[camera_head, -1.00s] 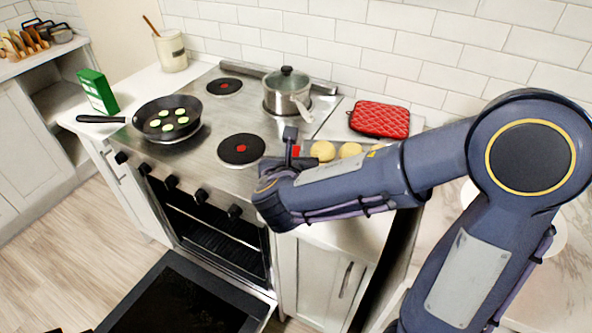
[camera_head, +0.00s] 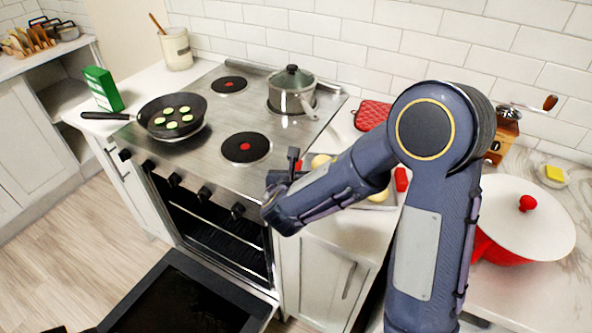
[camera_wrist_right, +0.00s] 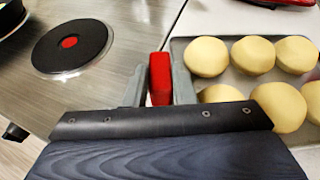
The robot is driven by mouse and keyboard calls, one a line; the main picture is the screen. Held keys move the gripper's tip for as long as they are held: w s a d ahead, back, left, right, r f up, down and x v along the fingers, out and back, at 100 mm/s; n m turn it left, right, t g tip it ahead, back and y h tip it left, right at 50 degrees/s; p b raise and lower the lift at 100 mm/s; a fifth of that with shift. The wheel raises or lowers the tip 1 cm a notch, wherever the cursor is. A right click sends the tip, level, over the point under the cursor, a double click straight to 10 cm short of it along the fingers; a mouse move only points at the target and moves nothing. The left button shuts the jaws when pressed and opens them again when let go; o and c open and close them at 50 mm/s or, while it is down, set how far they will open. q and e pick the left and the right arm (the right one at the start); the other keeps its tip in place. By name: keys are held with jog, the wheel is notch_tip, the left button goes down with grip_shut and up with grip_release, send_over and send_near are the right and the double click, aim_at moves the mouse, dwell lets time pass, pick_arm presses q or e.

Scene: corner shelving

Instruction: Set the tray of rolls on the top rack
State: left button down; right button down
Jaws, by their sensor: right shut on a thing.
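The tray (camera_wrist_right: 228,76) holds several round pale rolls (camera_wrist_right: 278,104) and rests on or just above the white counter to the right of the stove. It has a red handle (camera_wrist_right: 160,78) on its left end and another red handle (camera_head: 401,180) on its right. My right gripper (camera_head: 293,163) is shut on the left handle, with a finger on each side of it in the wrist view. My forearm hides much of the tray in the head view. The oven (camera_head: 212,228) is open, with dark racks inside.
The oven door (camera_head: 185,295) hangs down open at the front. A frying pan (camera_head: 172,116) and a lidded pot (camera_head: 292,92) stand on the stove (camera_head: 205,150). A red oven mitt (camera_head: 372,115) lies behind the tray. A red pot with a white lid (camera_head: 525,222) stands at right.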

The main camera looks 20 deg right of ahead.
jog(key=c, duration=1.2)
grip_release()
